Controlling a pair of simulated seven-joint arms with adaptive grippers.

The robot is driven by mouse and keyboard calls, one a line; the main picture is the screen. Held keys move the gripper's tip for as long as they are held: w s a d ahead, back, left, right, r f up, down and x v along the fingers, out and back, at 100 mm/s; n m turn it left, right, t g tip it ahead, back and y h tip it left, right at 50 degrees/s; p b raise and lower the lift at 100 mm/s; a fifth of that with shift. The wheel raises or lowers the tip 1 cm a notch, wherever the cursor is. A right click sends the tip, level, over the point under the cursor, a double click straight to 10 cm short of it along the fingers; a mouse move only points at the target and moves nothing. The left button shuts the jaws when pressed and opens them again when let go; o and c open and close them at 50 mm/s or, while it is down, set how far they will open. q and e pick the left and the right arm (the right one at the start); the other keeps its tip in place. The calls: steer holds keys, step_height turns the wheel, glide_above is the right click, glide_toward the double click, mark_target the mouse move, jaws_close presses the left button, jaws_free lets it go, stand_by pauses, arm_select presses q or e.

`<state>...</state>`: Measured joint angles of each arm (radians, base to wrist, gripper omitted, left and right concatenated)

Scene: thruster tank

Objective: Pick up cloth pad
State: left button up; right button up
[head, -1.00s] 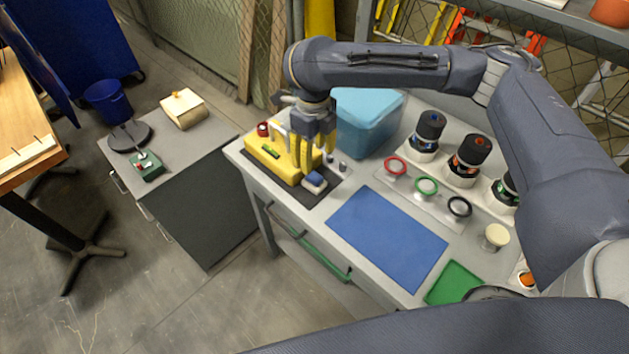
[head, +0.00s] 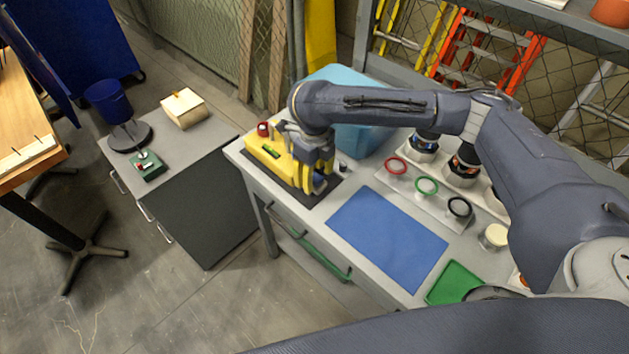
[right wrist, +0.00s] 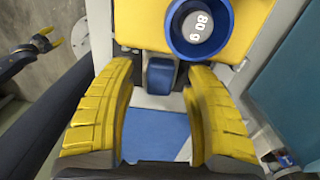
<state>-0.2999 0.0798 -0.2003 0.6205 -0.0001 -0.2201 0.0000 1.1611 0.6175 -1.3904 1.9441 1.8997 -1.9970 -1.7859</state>
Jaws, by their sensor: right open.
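The cloth pad seems to be the small blue block on the dark mat at the front corner of the yellow tank (head: 270,150). In the head view my right gripper (head: 316,184) is low over it and hides most of it. In the right wrist view the blue pad (right wrist: 161,75) lies ahead, between the two yellow fingers of my right gripper (right wrist: 160,72), with gaps on both sides. This gripper is open and empty. What looks like my left gripper (right wrist: 46,40) shows small at the left edge of the right wrist view; its jaws are unclear.
A light blue bin (head: 355,138) stands behind the right gripper. A blue ring (right wrist: 198,27) marked 80 g is near the fingers.

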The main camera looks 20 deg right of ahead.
steer(key=shift+f, duration=0.4)
steer(key=shift+o, duration=0.2)
jaws_close()
